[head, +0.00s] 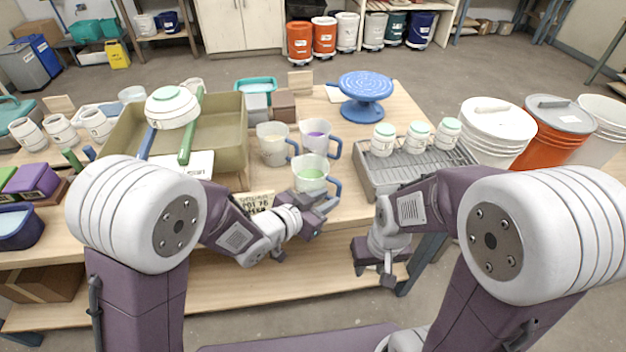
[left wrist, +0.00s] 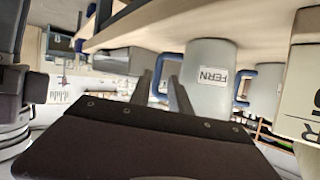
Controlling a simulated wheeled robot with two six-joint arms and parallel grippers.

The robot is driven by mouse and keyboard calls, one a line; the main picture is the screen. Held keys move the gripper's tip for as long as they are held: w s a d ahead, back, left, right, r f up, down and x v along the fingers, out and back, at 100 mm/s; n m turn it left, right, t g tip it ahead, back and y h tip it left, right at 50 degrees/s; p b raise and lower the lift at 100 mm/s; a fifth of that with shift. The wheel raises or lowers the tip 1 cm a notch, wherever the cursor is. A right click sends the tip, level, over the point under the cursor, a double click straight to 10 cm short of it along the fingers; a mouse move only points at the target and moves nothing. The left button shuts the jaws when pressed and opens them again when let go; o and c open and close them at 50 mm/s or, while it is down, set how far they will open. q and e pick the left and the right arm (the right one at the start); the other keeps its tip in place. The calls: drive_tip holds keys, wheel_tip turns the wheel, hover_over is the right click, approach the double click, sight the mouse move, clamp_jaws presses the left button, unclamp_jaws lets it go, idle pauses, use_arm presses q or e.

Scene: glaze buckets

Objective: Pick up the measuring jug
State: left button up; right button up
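Three clear measuring jugs with blue handles stand on the wooden table in the head view: one with green glaze (head: 312,174), one with cream glaze (head: 272,150) and one with purple glaze (head: 316,136). The green one is nearest to me. My left gripper (head: 328,204) is just in front of it, at its handle side. The left wrist view is tilted over and shows a jug labelled FERN (left wrist: 208,78) with its blue handle. The left fingers (left wrist: 165,92) are apart, close to that handle; contact is unclear. My right gripper (head: 374,274) hangs empty and open before the table's front edge.
A lettered card (head: 256,201) stands left of the green jug. A deep olive tray (head: 232,125) is further left. A grey grated tray (head: 410,172) with several small jars is to the right. A blue turntable (head: 366,88) stands behind. Large buckets (head: 497,125) stand at the right.

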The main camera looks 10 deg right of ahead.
sight(338, 194)
use_arm(q)
drive_tip(key=x, duration=0.5)
drive_tip(key=shift+d+f+b, duration=0.2)
drive_tip(key=shift+f+b, duration=0.05)
drive_tip(key=shift+b, duration=0.05)
clamp_jaws()
drive_tip(key=shift+r, duration=0.1)
idle(1.0)
